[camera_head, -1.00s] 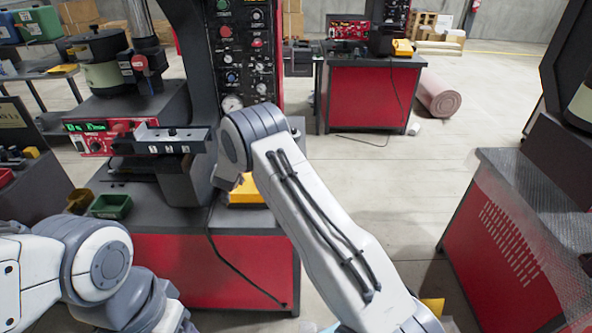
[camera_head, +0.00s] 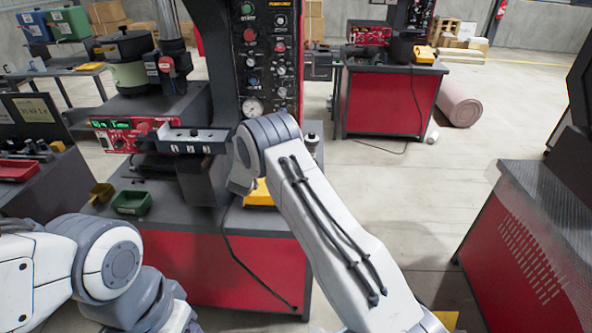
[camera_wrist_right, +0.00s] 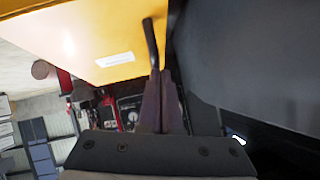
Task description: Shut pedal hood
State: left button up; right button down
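The yellow pedal hood (camera_head: 258,193) shows in the head view beside the machine's base, mostly hidden behind my right forearm. In the right wrist view a large yellow panel (camera_wrist_right: 85,35) with a white label fills the upper left. A dark bent rod (camera_wrist_right: 150,40) stands at its right edge. My right gripper (camera_wrist_right: 161,74) has its dark fingers close together, with the tips at the rod's lower end. I cannot tell whether they touch it. The hood's angle is unclear. My left arm enters at the lower left of the head view; its gripper is out of frame.
The machine's red base cabinet (camera_head: 215,265) stands ahead, with a black cable hanging down its front. A green bin (camera_head: 131,202) sits on its left. A red cabinet with a mesh guard (camera_head: 545,205) stands at the right. The floor between is clear.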

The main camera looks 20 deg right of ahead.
jog(key=w+r+v, duration=0.1)
jog(key=r+v, duration=0.2)
jog(key=v, duration=1)
jog(key=s+a+r+n+g+y, duration=0.3)
jog(key=s+a+n+y, duration=0.1)
jog(key=s+a, duration=0.55)
jog(key=s+a+r+n+g+y, duration=0.2)
jog(key=s+a+n+y, duration=0.2)
jog(key=s+a, duration=0.55)
jog(key=s+d+n+g+h, duration=0.1)
jog(key=s+d+n+g, duration=0.2)
jog(key=s, duration=1)
jog(key=s+d+n+g+h, duration=0.2)
jog(key=s+d, duration=0.3)
jog(key=s, duration=0.8)
jog(key=shift+r+n+g, duration=0.45)
jog(key=shift+n+g, duration=0.25)
jog(key=shift+n, duration=0.2)
